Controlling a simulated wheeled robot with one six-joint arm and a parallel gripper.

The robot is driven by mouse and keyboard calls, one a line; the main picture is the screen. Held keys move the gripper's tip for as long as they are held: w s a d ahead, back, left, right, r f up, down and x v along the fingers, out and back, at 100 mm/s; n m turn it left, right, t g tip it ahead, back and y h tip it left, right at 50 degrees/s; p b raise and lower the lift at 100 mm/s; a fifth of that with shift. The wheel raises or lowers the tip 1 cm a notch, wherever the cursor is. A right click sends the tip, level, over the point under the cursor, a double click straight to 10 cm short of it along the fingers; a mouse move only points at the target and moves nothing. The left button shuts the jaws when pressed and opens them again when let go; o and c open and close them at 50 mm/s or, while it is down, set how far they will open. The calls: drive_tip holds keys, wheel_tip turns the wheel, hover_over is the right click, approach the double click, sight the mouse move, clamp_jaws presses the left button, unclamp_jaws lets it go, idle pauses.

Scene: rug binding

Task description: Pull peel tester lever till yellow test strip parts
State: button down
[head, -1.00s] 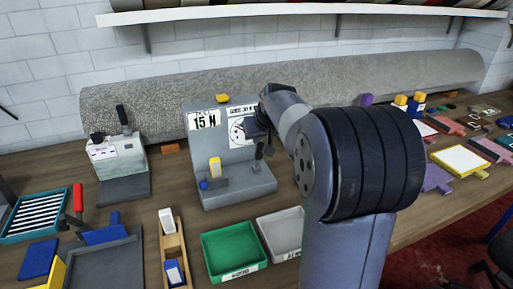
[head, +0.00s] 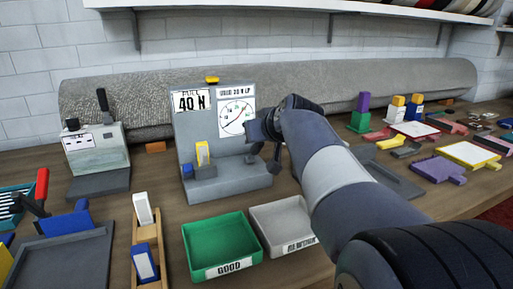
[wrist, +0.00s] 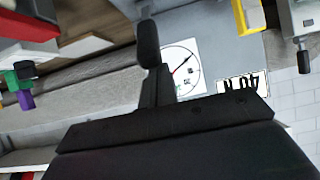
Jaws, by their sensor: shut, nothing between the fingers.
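The grey peel tester (head: 222,190) stands upright on the bench; its panel reads 40 N and its round dial (head: 236,121) has a needle. A yellow-and-white piece (head: 203,153) sits at its lower front; I cannot tell whether it is whole or parted. The tester's dark lever (head: 275,162) is at its right side, partly hidden by my gripper (head: 261,128). My gripper is shut and empty, close beside the lever; contact cannot be made out. In the wrist view a dark rounded handle (wrist: 148,45) stands in front of the dial.
A green GOOD tray (head: 222,245) and a grey tray (head: 282,225) are in front of the tester. A smaller device with a dark lever (head: 96,155) stands left. A rolled rug (head: 300,100) lies behind. Coloured blocks and boards crowd the right.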

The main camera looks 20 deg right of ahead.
drive_tip(key=shift+s+f+t+b, duration=1.3)
drive_tip(key=shift+f+t+b, duration=0.1)
drive_tip(key=shift+b, duration=4.75)
drive_tip(key=shift+f, duration=0.2)
drive_tip(key=shift+s, duration=0.1)
approach(260, 146)
drive_tip(key=shift+f, duration=0.1)
drive_tip(key=shift+w, duration=0.35)
drive_tip(key=x, duration=0.7)
drive_tip(key=shift+w+f, duration=0.1)
drive_tip(key=shift+w, duration=0.1)
